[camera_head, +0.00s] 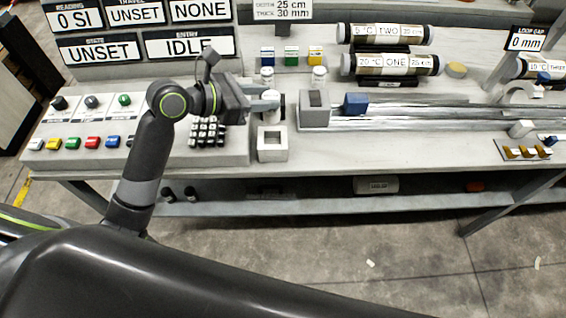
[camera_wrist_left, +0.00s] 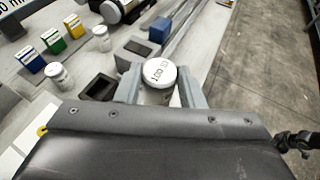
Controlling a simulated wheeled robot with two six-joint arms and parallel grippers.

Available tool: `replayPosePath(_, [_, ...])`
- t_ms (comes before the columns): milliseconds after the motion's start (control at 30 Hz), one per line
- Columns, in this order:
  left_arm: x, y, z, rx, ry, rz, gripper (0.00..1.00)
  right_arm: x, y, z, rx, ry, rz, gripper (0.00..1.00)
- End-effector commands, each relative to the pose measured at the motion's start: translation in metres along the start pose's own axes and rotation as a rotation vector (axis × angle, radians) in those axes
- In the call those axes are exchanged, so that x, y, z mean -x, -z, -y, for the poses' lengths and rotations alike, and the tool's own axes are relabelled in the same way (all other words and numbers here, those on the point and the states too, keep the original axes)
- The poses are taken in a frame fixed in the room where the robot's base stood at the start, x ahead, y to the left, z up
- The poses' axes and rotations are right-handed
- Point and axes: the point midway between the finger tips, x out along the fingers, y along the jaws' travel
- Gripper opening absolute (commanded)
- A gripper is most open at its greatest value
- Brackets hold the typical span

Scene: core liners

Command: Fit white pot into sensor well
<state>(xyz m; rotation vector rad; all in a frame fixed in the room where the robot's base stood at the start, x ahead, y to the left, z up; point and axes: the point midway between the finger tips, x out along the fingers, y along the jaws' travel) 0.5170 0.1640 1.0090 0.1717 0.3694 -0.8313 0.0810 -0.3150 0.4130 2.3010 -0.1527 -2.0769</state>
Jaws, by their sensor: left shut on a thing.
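My left gripper (camera_head: 266,105) is shut on a white pot (camera_head: 272,108) above the bench. In the left wrist view the pot's round white lid (camera_wrist_left: 158,72), marked "100" with a smaller mark, sits between the two fingers (camera_wrist_left: 163,88). A pale square block with a square opening (camera_head: 272,146) stands at the bench's front edge, below the pot in the head view. It looks like the sensor well. The pot appears apart from it. A dark square opening (camera_wrist_left: 98,85) shows beside one finger in the wrist view. My right gripper is out of view.
A grey block with a dark recess (camera_head: 315,110) and a blue block (camera_head: 355,104) stand right of the gripper. Two other white pots (camera_head: 267,76) (camera_head: 319,76) stand behind. A keypad (camera_head: 208,133) is at left. Labelled cylinders (camera_head: 398,65) lie at the back right.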

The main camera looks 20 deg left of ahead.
Motion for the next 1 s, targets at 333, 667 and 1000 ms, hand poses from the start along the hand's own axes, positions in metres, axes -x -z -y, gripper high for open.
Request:
replayPosePath(333, [-0.024, 0.052, 0.000, 0.004, 0.000, 0.000, 0.10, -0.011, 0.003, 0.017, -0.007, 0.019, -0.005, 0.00])
replayPosePath(667, [-0.038, 0.088, 0.000, 0.003, 0.000, -0.001, 0.10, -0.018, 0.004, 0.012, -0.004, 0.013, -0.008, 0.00])
replayPosePath(1000, [-0.040, 0.092, 0.000, 0.000, -0.001, 0.000, 0.10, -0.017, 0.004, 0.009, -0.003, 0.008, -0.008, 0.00])
